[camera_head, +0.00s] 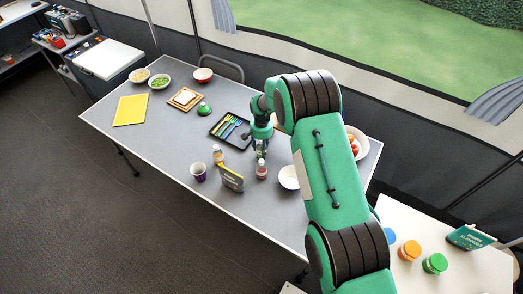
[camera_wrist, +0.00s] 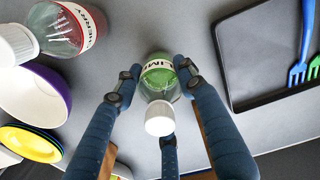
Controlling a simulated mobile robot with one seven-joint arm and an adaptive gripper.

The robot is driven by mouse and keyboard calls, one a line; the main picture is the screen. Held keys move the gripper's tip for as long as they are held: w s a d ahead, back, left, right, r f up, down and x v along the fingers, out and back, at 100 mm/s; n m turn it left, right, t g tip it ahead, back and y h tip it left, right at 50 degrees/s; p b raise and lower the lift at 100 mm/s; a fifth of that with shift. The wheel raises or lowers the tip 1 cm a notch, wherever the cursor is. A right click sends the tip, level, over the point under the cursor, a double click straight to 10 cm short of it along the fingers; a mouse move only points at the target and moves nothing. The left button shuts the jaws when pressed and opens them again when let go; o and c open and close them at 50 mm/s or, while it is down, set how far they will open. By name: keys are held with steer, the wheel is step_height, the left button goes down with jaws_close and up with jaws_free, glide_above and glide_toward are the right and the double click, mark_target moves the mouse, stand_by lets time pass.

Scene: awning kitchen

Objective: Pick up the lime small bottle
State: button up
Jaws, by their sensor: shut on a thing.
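The lime small bottle (camera_wrist: 158,78), clear with a green label and a white cap, stands between the blue fingers of my gripper (camera_wrist: 155,85) in the wrist view. The fingers are shut on its sides, and the cap points toward the camera. In the head view my gripper (camera_head: 262,146) is over the grey table, just right of the black tray, and mostly hides the bottle. I cannot tell whether the bottle still touches the table.
A cherry bottle (camera_wrist: 72,28) stands close by, also in the head view (camera_head: 261,170). The black tray (camera_wrist: 240,60) holds forks.

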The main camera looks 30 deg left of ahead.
steer(key=shift+r, duration=0.1)
steer(key=shift+r, duration=4.9)
steer(key=shift+d, duration=0.1)
